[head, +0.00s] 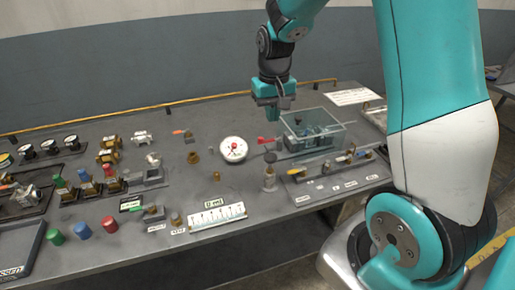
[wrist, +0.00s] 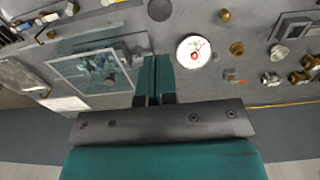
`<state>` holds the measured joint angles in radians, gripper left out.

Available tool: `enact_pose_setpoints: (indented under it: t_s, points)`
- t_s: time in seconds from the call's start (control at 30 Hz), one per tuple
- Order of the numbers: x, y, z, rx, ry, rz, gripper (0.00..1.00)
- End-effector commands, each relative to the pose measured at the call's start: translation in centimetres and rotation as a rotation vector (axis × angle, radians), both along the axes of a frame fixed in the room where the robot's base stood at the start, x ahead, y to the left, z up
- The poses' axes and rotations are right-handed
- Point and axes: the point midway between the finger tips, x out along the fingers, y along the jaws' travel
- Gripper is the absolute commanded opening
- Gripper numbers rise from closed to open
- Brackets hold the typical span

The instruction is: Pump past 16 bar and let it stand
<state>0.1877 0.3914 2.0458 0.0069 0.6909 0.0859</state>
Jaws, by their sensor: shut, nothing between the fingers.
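A round white gauge (head: 233,149) with a red mark on its face lies on the grey bench; it also shows in the wrist view (wrist: 194,52). Its reading is too small to tell. A clear box (head: 318,124) with parts inside stands right of the gauge, and the wrist view shows it from above (wrist: 95,84). A red handle (head: 266,140) is at the box's left side. A small upright fitting with a dark round top (head: 270,158) stands in front of it. My gripper (head: 273,108) is shut and empty, above the bench behind the gauge and box; its fingers (wrist: 155,62) are together.
A rail of valves with coloured handles (head: 335,165) lies in front of the box. A white scale strip (head: 217,216) lies near the front edge. Several brass fittings, coloured cylinders and dark dials crowd the left. A yellow pipe (head: 180,102) runs along the back edge.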

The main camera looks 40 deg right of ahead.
Motion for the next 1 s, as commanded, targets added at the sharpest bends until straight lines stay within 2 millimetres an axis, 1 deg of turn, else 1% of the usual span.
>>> enact_pose_setpoints:
  t_s: [0.03, 0.13, 0.27, 0.57, 0.67, 0.77, 1.0]
  points:
    - [0.0, 0.0, -0.2, 0.0, -0.007, 0.0, 0.0]
    - [-0.2, -0.1, 0.9, 0.003, -0.005, 0.0, 0.0]
    - [-0.3, 0.0, 1.6, 0.005, 0.0, 0.001, 0.0]
    - [-0.4, 0.0, 1.4, 0.005, 0.002, 0.001, 0.0]
    - [-0.4, 0.0, 0.7, 0.005, 0.004, 0.001, 0.0]
    - [-0.4, 0.0, -0.9, 0.006, 0.007, 0.0, 0.0]
    - [-0.4, 0.0, -6.0, 0.005, 0.008, 0.0, 0.0]
